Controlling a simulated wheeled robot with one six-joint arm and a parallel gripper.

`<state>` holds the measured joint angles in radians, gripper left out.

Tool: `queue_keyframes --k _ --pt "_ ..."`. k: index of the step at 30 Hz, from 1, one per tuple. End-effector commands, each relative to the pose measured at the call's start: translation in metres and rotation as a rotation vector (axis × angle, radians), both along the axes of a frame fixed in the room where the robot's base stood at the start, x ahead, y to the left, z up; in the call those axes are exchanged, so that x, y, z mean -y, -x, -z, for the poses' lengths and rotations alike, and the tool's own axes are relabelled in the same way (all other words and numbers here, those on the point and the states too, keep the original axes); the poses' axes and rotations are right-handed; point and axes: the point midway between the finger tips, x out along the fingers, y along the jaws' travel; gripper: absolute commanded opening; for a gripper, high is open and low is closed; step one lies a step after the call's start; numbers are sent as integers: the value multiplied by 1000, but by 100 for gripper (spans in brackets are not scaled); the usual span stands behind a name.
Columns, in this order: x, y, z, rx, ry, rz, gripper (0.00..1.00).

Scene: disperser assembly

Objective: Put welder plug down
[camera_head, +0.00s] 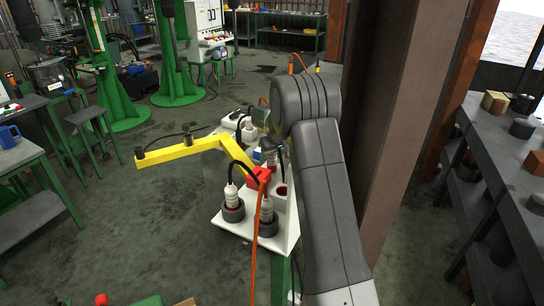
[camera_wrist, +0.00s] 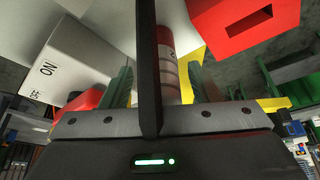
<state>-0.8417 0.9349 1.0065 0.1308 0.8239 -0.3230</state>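My gripper (camera_wrist: 160,68) shows in the wrist view as two green fingers standing well apart. A red-and-white banded plug (camera_wrist: 169,62) stands between them, with a visible gap to the left finger. Contact with the right finger is unclear. A dark upright bar or cable crosses in front of the plug. In the head view my arm hides most of the gripper. Another white plug (camera_head: 248,131) stands farther back.
A yellow bar (camera_head: 185,150) juts left over the white bench (camera_head: 243,225). A red block (camera_head: 259,177) and an orange cable (camera_head: 255,240) are close by. A white ON/OFF box (camera_wrist: 62,62) flanks the fingers. A brown column (camera_head: 395,120) rises at the right.

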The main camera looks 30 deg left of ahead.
Motion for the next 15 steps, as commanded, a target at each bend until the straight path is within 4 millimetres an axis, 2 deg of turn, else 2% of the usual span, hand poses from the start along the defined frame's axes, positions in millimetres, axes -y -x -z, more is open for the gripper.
queue_keyframes --k 8,15 --pt "2 1 -10 2 -2 0 56" --pt "17 9 -51 4 -4 1 56"
